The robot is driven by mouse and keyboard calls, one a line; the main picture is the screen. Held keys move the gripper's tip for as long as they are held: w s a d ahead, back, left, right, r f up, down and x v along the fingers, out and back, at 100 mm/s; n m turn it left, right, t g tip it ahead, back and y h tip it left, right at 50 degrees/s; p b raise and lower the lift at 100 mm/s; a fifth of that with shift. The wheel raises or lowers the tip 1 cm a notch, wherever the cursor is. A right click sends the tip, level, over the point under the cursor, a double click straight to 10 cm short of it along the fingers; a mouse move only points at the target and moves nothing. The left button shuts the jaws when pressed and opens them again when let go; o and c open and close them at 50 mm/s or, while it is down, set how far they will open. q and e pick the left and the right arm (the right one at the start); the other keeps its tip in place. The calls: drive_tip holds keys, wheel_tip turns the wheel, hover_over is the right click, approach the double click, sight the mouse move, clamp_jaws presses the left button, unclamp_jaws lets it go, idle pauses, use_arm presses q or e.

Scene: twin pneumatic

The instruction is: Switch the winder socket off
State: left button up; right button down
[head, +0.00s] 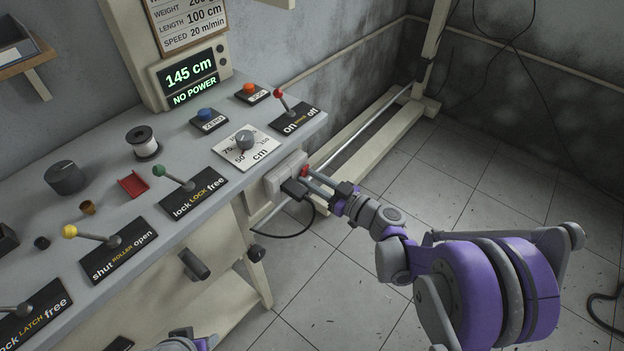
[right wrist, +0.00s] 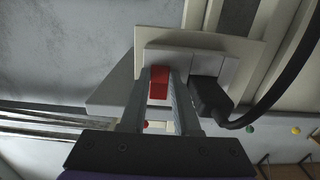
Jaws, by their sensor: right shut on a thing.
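The winder socket (head: 283,174) is a pale box on the right end of the bench, below the top. It carries a red switch (head: 304,170), and a black plug (head: 294,188) with a cable sits in it. My right gripper (head: 312,178) reaches the socket from the right. In the right wrist view its two fingers are shut around the red switch (right wrist: 159,82), one on each side, with the black plug (right wrist: 208,95) just right of them. The switch's on or off position is unclear. Part of my left arm shows at the bottom edge; its fingers cannot be made out.
The display (head: 190,80) reads 145 cm and NO POWER. The bench top (head: 110,188) holds a red-knobbed on/off lever (head: 281,99), a dial (head: 245,141), a green-knobbed lever (head: 172,177) and a yellow-knobbed lever (head: 90,235). The black cable (head: 300,230) hangs below the socket. The floor at right is open.

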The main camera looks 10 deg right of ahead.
drive_tip(key=c, duration=0.6)
unclamp_jaws()
drive_tip(key=shift+c, duration=0.2)
drive_tip(key=v, duration=1)
drive_tip(key=shift+s+d+p, duration=0.2)
drive_tip(key=shift+s+p, duration=0.15)
drive_tip(key=shift+p, duration=0.1)
